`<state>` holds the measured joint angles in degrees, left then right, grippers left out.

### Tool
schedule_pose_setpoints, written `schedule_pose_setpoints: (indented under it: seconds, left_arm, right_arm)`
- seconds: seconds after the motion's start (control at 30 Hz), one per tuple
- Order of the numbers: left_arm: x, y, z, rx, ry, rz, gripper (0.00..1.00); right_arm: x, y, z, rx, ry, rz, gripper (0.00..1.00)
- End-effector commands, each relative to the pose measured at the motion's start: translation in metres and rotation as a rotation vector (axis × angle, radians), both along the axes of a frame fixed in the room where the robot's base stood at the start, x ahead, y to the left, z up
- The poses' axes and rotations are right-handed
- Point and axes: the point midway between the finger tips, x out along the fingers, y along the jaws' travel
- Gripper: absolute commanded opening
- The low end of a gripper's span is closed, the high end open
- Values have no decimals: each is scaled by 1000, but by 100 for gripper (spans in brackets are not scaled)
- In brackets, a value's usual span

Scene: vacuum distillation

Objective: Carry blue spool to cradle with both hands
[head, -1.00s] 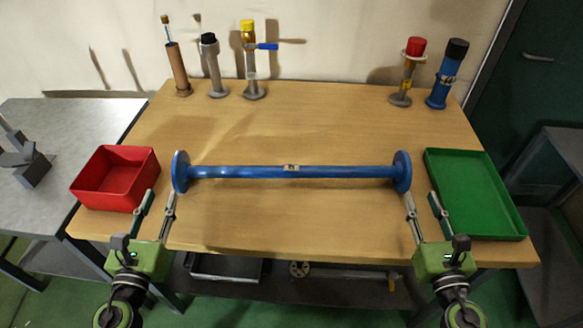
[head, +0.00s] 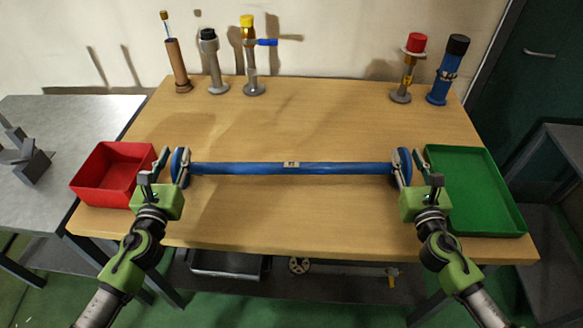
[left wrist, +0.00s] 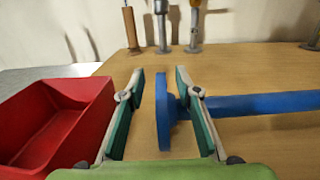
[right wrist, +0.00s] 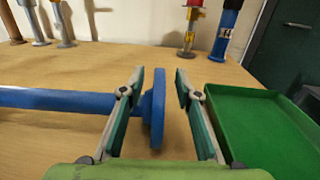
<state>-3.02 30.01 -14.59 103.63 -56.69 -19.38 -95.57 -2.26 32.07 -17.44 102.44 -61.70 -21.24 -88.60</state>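The blue spool (head: 260,168) lies across the middle of the table, a long bar with a round flange at each end and a small label at its middle. My left gripper (head: 174,158) is open around the left flange, which shows between its fingers in the left wrist view (left wrist: 165,112). My right gripper (head: 406,158) is open around the right flange, which shows between its fingers in the right wrist view (right wrist: 155,115). Gaps show beside both flanges. I cannot make out a cradle for certain.
A red bin (head: 105,188) stands left of the spool and a green tray (head: 475,195) right of it, close to my grippers. Several upright cylinders stand along the back edge, including a black-capped blue one (head: 445,75). The table between is clear. A grey side table (head: 60,125) stands left.

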Motion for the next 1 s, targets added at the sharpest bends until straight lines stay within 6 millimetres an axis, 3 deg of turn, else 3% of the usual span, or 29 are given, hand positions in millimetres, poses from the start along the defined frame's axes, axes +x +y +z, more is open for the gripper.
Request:
schedule_pose_setpoints:
  seconds: [0.43,0.53,0.57,1.0]
  left_arm:
    - [9,0,0,0,0,-1,31]
    - [9,0,0,0,0,-1,5]
    - [9,0,0,0,0,-1,0]
    - [10,0,7,1,-10,-1,0]
  right_arm:
    - [9,0,0,1,0,0,31]
    - [9,0,0,1,0,0,5]
    - [9,0,0,1,0,0,0]
    - [10,0,7,0,-11,0,0]
